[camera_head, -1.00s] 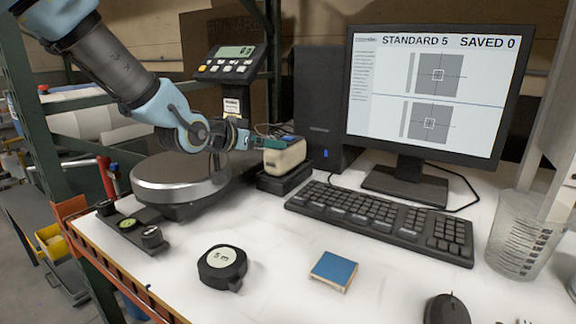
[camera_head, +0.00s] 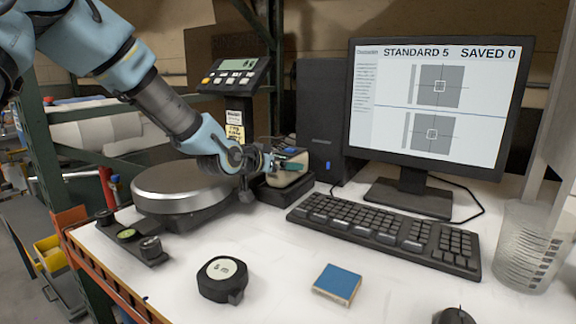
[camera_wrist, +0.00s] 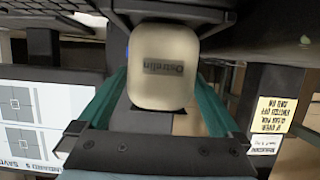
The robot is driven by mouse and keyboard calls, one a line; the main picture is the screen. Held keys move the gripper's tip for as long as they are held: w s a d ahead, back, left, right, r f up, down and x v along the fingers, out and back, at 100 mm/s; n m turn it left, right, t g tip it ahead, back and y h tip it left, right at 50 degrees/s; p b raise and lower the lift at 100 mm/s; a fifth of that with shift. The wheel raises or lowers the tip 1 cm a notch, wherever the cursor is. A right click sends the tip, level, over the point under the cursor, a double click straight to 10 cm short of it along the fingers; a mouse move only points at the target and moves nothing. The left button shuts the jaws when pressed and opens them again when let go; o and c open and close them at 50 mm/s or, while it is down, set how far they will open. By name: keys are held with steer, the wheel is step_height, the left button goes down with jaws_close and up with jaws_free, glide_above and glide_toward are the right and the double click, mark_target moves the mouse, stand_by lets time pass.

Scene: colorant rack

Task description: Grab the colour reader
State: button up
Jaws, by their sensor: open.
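The colour reader (camera_head: 297,176) is a cream, rounded block sitting in a black dock (camera_head: 283,194) beside the computer tower. In the wrist view the colour reader (camera_wrist: 165,65) shows an upside-down label reading "Ostralin". My gripper (camera_head: 284,163) is at the reader, partly covering it in the head view. In the wrist view my gripper (camera_wrist: 162,82) is open, with one teal finger on each side of the reader. A narrow gap seems to show on each side; whether either finger touches is hard to tell.
A round-topped scale (camera_head: 185,190) stands left of the dock, with its display (camera_head: 236,75) on a post behind. The tower (camera_head: 322,115), monitor (camera_head: 435,100) and keyboard (camera_head: 385,228) are to the right. A tape measure (camera_head: 222,278) and blue block (camera_head: 337,283) lie in front.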

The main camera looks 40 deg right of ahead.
steer(key=x, duration=0.3)
steer(key=shift+d+p, duration=0.2)
steer(key=shift+p, duration=0.15)
steer(key=shift+r, duration=0.1)
jaws_close()
stand_by(0.4)
